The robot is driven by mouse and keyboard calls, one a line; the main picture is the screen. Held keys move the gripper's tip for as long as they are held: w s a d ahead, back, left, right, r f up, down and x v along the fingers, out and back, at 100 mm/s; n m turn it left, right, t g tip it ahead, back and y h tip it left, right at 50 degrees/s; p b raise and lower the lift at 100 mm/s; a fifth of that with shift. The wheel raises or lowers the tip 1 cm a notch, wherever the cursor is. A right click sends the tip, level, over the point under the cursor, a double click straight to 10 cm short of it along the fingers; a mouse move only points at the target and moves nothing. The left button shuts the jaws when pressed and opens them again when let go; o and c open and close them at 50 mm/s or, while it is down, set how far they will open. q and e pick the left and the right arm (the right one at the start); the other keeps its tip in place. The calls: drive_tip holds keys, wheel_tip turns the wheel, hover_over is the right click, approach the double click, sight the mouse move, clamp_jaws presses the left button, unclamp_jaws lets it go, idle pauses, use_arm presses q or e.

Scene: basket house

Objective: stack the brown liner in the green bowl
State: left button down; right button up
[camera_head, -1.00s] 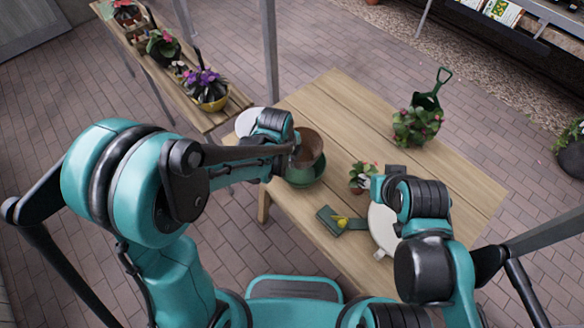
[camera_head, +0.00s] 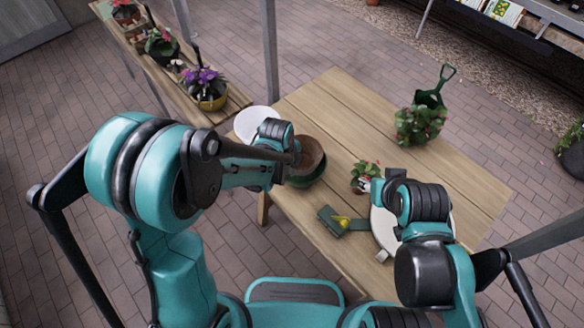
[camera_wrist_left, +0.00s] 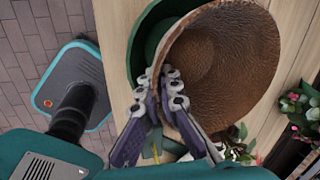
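The brown liner (camera_head: 312,153) is a round, rough bowl shape. It is tilted and sits at the mouth of the green bowl (camera_head: 312,181), which stands on the wooden table. In the left wrist view the liner (camera_wrist_left: 228,60) covers much of the green bowl (camera_wrist_left: 140,52) and is off to one side of it; how far it is inside cannot be told. My left gripper (camera_head: 294,156) is shut on the liner's near rim, its fingers (camera_wrist_left: 168,88) at the wall. My right gripper (camera_head: 369,187) is beside a small potted plant, its fingertips mostly hidden.
A white plate (camera_head: 250,122) is left of the bowl. A potted plant (camera_head: 362,174), a green box with something yellow (camera_head: 335,219) and a white round plate (camera_head: 381,228) are to the right. The table's middle is clear.

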use_arm(q)
drive_tip(key=c, duration=1.7)
unclamp_jaws()
drive_tip(key=shift+r, duration=0.1)
drive_tip(key=shift+r+p, duration=0.25)
drive_tip(key=shift+p, duration=0.1)
drive_tip(key=p+v, duration=0.4)
drive_tip(key=v, duration=0.8)
drive_tip(key=s+a+r+n+t, duration=0.1)
drive_tip(key=s+a+r+n, duration=0.2)
drive_tip(key=n, duration=0.5)
drive_tip(key=s+a+r+n+t+y, duration=0.1)
drive_tip(key=s+a+r+n+t, duration=0.1)
drive_tip(key=a+n, duration=0.4)
drive_tip(key=s+a+r+n+t, duration=0.1)
drive_tip(key=s+a+r+n, duration=0.3)
drive_tip(key=n, duration=0.6)
drive_tip(key=shift+s+a+t+y, duration=0.15)
drive_tip(key=shift+s+t+y, duration=0.15)
drive_tip(key=shift+s, duration=0.4)
